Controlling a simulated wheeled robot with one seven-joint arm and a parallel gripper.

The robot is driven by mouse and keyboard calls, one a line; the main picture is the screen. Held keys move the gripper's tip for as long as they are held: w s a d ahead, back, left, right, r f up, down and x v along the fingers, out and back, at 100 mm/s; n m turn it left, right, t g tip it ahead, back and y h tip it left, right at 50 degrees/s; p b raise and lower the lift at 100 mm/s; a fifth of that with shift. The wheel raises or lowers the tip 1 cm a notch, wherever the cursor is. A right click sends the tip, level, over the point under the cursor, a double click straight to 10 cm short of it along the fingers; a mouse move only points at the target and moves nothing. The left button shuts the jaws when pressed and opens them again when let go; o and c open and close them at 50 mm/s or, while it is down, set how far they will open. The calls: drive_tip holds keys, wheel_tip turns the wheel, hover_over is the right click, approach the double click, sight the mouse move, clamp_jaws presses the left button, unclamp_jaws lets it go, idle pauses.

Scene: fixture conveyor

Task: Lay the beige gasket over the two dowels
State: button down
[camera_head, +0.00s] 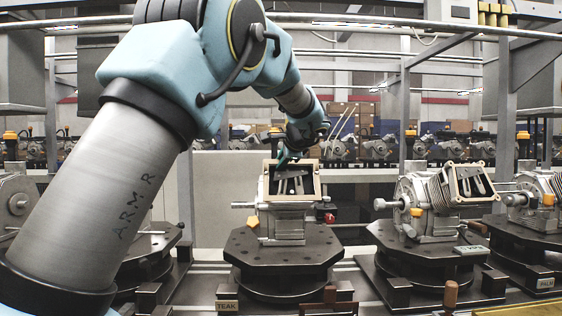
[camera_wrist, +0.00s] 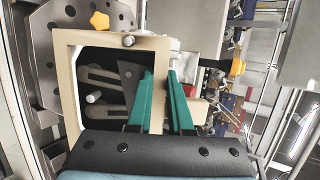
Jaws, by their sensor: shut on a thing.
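The beige gasket (camera_wrist: 68,75) is a flat, open rectangular frame. My gripper (camera_wrist: 160,75) has green fingers shut on the gasket's right bar in the wrist view. In the head view the gasket (camera_head: 318,183) is at the tilted top face of the middle engine housing (camera_head: 285,222), with my gripper (camera_head: 286,160) at its far edge. One silver dowel (camera_wrist: 128,40) shows at the gasket's upper bar; I cannot tell whether it passes through a hole. Another pin (camera_wrist: 93,97) shows inside the frame opening. Whether the gasket touches the housing is unclear.
The housing sits on a dark round fixture (camera_head: 285,248) with a TEAK label (camera_head: 227,306). A similar housing (camera_head: 432,222) with a beige frame (camera_head: 468,182) stands to the right. A yellow knob (camera_head: 253,220) and red knob (camera_head: 329,218) flank the middle housing.

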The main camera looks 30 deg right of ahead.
drive_tip(key=shift+w+d+f, duration=0.2)
drive_tip(key=shift+w+f, duration=0.1)
drive_tip(key=shift+w, duration=0.2)
drive_tip(key=c, duration=0.8)
unclamp_jaws()
drive_tip(key=shift+o, duration=0.2)
drive_tip(key=b+v, duration=0.2)
drive_tip(key=v, duration=0.8)
drive_tip(key=shift+s+r+b, duration=0.2)
drive_tip(key=shift+s+b, duration=0.15)
drive_tip(key=shift+b, duration=0.05)
